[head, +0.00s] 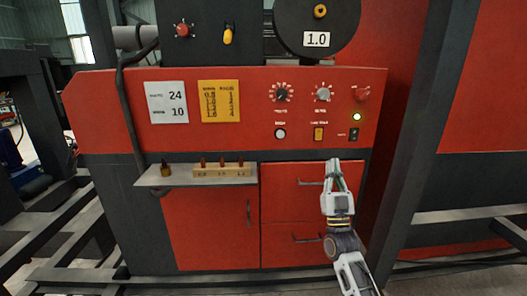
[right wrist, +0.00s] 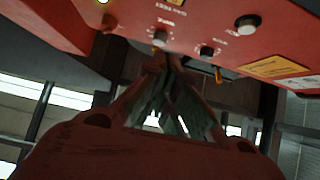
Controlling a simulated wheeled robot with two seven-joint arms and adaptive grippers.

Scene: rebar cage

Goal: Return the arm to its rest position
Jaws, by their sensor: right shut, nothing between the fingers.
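My right gripper (head: 335,168) is in front of the red machine's drawers, just below its control panel (head: 226,108). Its fingers are shut with nothing between them. The right arm comes up from the bottom right of the head view. My left gripper is not in view.
A shelf (head: 150,178) holds a wooden block (head: 222,172) with several small tips, and a brass piece (head: 166,169) stands beside it. Two drawers (head: 285,183) with handles are near the right gripper. A dark post (head: 410,130) stands to the right. Metal rails run along the floor.

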